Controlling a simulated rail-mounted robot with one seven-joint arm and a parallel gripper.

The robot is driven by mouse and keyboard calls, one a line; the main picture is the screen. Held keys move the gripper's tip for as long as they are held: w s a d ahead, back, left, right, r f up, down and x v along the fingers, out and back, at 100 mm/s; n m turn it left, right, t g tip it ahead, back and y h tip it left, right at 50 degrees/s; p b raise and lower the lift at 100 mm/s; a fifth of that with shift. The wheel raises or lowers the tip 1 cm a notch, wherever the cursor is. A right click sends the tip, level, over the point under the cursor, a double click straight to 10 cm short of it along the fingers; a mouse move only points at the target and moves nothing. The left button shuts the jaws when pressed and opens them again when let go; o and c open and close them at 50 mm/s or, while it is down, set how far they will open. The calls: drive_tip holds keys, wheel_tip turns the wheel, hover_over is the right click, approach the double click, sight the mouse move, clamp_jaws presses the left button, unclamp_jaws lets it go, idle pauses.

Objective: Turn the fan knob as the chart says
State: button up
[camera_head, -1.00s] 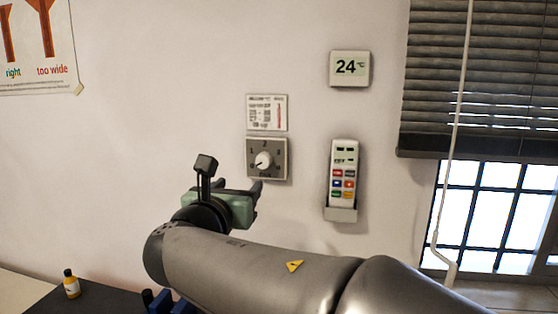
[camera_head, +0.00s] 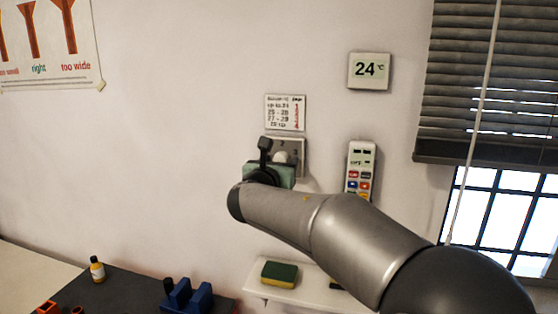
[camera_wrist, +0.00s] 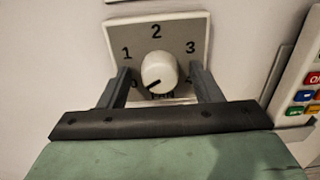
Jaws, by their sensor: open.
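The fan knob (camera_wrist: 158,72) is a round white dial on a grey plate (camera_wrist: 180,28) marked 1, 2 and 3, with further marks partly hidden low on both sides. Its dark pointer line points to the lower left. My gripper (camera_wrist: 160,88) is open, with one finger on each side of the knob; I cannot tell whether they touch it. In the head view my gripper (camera_head: 278,170) covers much of the plate. The chart (camera_head: 285,112) hangs just above the plate, with rows of number ranges and a red thermometer mark. The thermometer display (camera_head: 369,70) reads 24 °C.
A remote (camera_head: 360,170) with coloured buttons hangs right of the plate, partly behind my arm. A shelf (camera_head: 262,291) below holds a green and yellow sponge (camera_head: 280,273). A window blind (camera_head: 480,90) is at the right.

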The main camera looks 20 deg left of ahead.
drive_tip(key=c, duration=1)
drive_tip(key=shift+f+b, duration=0.15)
drive_tip(key=shift+b, duration=0.3)
drive_tip(key=shift+m+b, duration=5.8)
drive_tip(key=shift+b, duration=0.8)
